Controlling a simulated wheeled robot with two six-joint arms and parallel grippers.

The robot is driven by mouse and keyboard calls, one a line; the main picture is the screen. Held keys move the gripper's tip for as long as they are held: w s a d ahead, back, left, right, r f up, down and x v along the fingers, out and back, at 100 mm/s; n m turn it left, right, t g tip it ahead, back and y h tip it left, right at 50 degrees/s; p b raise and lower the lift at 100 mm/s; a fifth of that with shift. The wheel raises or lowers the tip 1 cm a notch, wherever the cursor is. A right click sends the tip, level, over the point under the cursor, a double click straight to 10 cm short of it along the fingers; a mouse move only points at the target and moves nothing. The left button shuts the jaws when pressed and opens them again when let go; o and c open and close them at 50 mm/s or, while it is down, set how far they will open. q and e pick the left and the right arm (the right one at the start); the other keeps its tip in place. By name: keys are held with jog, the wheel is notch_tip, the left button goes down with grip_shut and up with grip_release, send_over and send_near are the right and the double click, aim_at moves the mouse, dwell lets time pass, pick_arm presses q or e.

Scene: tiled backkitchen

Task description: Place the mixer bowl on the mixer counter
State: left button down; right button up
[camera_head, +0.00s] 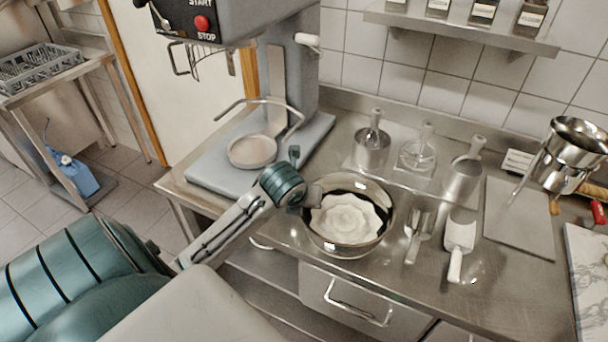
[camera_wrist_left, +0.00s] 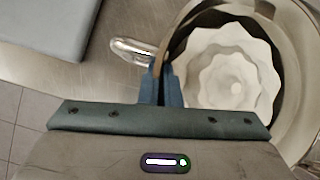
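The mixer bowl (camera_head: 345,244) is a shiny steel bowl holding a pale scalloped mass. It is upright at the front edge of the steel mixer counter (camera_head: 405,297), right of the mixer; I cannot tell whether it touches the counter. My left gripper (camera_head: 309,197) is at the bowl's left rim. In the left wrist view the two blue fingers (camera_wrist_left: 167,84) are close together with the bowl's rim (camera_wrist_left: 188,33) between them, and a shiny handle-like part (camera_wrist_left: 132,48) sticks out beside them. My right gripper is not in view.
The grey mixer (camera_head: 290,80) stands on its base at the back left, with a round bowl support (camera_head: 252,151). Steel containers (camera_head: 371,150), a scoop (camera_head: 460,236) and a flat board (camera_head: 519,218) crowd the counter to the right. A shelf with jars (camera_head: 460,30) hangs above.

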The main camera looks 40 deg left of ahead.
pick_arm(q)
jog(key=c, duration=2.1)
grip_release()
jog(key=o, duration=0.5)
jog(key=shift+c, duration=0.2)
jog(key=shift+s, duration=0.1)
jog(key=shift+r, duration=0.1)
jog(key=shift+r, duration=0.25)
jog(key=v, duration=1.1)
jog(key=shift+s+b, duration=0.3)
jog(key=shift+b, duration=0.05)
jog(key=shift+d, duration=0.15)
